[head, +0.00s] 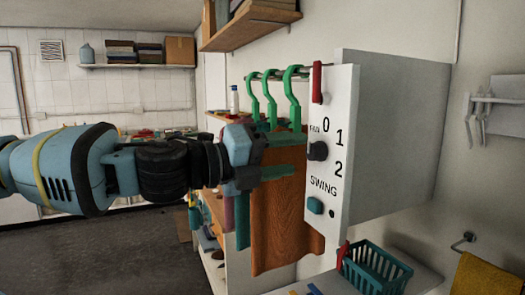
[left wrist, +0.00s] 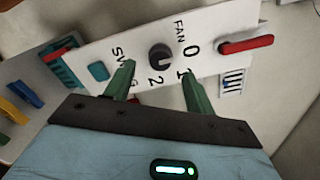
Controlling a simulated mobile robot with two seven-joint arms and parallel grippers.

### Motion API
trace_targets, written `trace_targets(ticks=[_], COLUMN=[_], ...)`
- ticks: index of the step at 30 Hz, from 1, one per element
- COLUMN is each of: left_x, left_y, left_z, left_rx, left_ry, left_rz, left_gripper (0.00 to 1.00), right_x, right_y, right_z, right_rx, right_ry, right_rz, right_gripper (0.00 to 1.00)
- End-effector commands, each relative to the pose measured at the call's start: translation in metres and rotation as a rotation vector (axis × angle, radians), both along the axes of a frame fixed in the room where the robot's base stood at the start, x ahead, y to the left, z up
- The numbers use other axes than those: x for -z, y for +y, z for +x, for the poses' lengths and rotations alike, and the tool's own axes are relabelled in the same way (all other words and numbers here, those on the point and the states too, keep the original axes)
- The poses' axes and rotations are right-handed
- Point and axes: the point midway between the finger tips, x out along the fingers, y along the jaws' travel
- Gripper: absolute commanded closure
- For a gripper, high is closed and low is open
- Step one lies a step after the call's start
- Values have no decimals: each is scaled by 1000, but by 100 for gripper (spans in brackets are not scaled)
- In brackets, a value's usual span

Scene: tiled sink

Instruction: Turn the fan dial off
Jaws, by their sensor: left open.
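The fan dial (head: 317,151) is a dark round knob on the white front panel (head: 335,110), beside the marks 0, 1 and 2. In the left wrist view the dial (left wrist: 160,57) lies between and just beyond the two green fingertips. Which number it points to is hard to tell. My left gripper (head: 297,155) is open and faces the panel, its fingers level with the dial. The left gripper (left wrist: 158,72) looks empty in the left wrist view, and I cannot tell whether a finger touches the dial. My right gripper is not in view.
A teal SWING button (head: 315,205) sits below the dial. Red handles (head: 317,83) show at the panel's top and bottom edges. Green hangers (head: 293,92) and a brown cloth (head: 285,220) hang behind my gripper. A teal basket (head: 376,268) stands below the box.

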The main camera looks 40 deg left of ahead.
Motion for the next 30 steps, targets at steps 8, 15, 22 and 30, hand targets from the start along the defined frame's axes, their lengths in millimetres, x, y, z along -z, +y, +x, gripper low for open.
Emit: trace_targets(ticks=[8,15,22,30], left_x=[-4,-2,0,0], left_y=[9,12,13,13], left_z=[-24,-32,-33,-33], left_rx=[0,3,2,1], left_ry=[-7,-3,1,0], left_rz=[-2,-1,-2,-2], left_gripper=[45,45,45,45], right_x=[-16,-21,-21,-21], right_y=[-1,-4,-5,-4], right_z=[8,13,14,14], right_rx=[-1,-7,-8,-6], right_ry=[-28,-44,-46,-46], right_rz=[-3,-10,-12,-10], right_gripper=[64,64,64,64])
